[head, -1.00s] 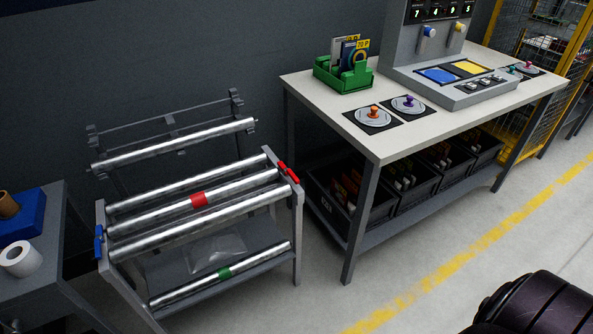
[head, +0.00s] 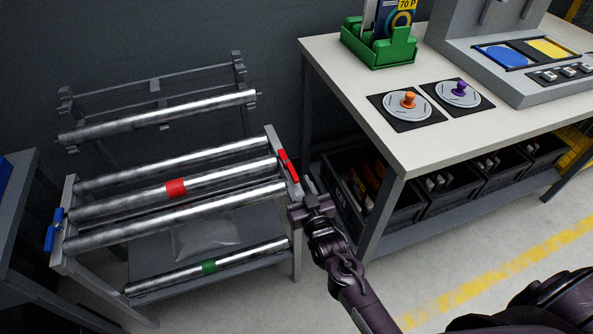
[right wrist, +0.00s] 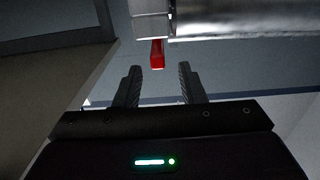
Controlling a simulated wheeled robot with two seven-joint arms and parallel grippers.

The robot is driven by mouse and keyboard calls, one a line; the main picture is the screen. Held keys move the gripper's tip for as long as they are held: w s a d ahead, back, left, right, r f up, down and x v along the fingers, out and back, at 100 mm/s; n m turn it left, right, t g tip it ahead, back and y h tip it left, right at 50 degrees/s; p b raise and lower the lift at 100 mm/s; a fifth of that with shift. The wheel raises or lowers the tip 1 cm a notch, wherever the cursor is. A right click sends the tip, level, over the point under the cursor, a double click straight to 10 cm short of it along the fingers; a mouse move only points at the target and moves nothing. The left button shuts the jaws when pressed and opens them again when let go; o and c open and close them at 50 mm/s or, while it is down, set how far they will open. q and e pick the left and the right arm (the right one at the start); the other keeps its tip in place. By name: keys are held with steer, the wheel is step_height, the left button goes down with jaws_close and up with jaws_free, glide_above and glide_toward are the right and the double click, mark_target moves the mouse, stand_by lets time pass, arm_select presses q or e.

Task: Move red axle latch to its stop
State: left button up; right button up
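The red axle latch (head: 288,166) sits on the right end frame of the roller rack (head: 298,225). Its red tip (right wrist: 157,54) also shows in the right wrist view, just beyond and between my fingertips. My right gripper (head: 309,192) is beside that end frame, just below the latch in the head view. In the right wrist view its two fingers (right wrist: 158,72) are apart with nothing between them. Contact with the latch is not visible. My left gripper is not in view.
A blue latch (head: 54,231) is on the rack's left end. Metal rollers, one with a red band (head: 176,187), span the rack. A white-topped workbench (head: 345,75) stands close on the right, with dark bins (head: 352,207) beneath it. Open floor lies in front.

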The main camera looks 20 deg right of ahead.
mark_target(288, 165)
steer(key=w, duration=0.5)
steer(key=shift+f, duration=0.1)
steer(key=shift+c, duration=0.2)
jaws_close()
